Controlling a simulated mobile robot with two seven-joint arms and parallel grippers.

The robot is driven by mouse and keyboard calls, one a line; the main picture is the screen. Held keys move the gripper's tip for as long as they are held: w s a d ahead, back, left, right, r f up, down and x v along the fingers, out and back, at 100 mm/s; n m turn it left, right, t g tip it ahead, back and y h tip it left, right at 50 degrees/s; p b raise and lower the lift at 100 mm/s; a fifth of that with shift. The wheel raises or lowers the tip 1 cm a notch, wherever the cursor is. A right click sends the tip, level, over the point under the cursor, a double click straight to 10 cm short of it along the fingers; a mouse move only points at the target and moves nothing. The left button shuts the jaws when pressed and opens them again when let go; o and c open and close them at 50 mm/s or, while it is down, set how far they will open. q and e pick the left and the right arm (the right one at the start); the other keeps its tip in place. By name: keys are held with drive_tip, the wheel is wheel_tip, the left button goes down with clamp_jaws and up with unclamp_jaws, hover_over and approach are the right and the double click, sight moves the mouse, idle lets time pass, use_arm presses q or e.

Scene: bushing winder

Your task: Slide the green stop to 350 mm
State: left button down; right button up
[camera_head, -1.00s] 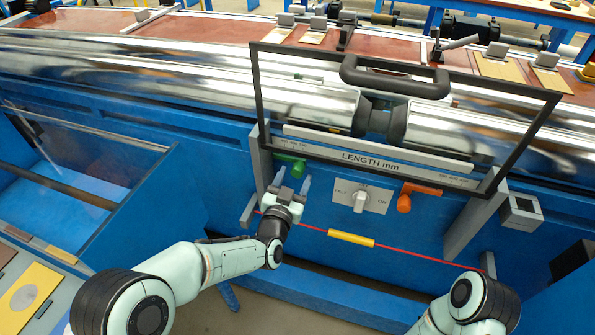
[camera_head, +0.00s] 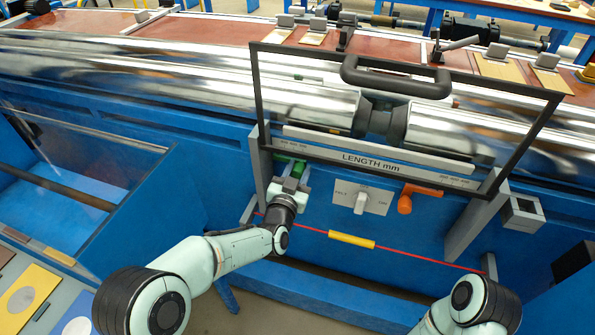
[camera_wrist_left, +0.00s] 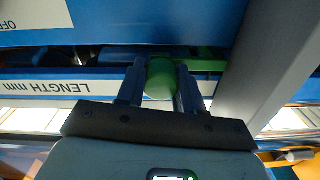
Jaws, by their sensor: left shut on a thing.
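The green stop (camera_head: 282,158) sits near the left end of the grey scale bar marked LENGTH mm (camera_head: 380,161). My left gripper (camera_head: 292,174) reaches up to it from below and is shut on its knob. In the left wrist view the rounded green knob of the stop (camera_wrist_left: 160,79) is between the two fingers of the left gripper (camera_wrist_left: 160,85). The scale numbers are too small to read. My right arm shows at the bottom right, but its gripper is out of view.
An orange stop (camera_head: 405,202) hangs at the right of the bar. A rotary switch (camera_head: 360,203) is between the two. A black-framed guard with a handle (camera_head: 395,83) stands above the bar. A red cord with a yellow grip (camera_head: 352,240) runs below.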

use_arm(q)
drive_tip(key=d, duration=0.2)
drive_tip(key=s+d, duration=0.1)
drive_tip(key=d, duration=0.1)
drive_tip(key=s+d, duration=0.1)
drive_tip(key=d, duration=0.1)
drive_tip(key=shift+d+p, duration=0.2)
drive_tip(key=shift+p, duration=0.1)
use_arm(e)
drive_tip(key=shift+s+a+r, duration=0.3)
drive_tip(key=shift+s, duration=0.25)
use_arm(q)
drive_tip(key=c, duration=0.7)
unclamp_jaws()
drive_tip(key=shift+c, duration=0.2)
drive_tip(key=shift+s, duration=0.1)
drive_tip(key=p+v, duration=0.1)
drive_tip(key=v, duration=1.2)
drive_tip(key=shift+s, duration=0.2)
use_arm(e)
drive_tip(key=shift+s+a+r+g, duration=0.25)
drive_tip(key=shift+s+r, duration=0.1)
drive_tip(key=shift+s, duration=0.15)
drive_tip(key=shift+s+a+r+g, duration=0.25)
drive_tip(key=shift+s+r, duration=0.1)
drive_tip(key=shift+s, duration=0.15)
use_arm(q)
drive_tip(key=shift+a, duration=0.1)
use_arm(e)
drive_tip(key=shift+s, duration=0.1)
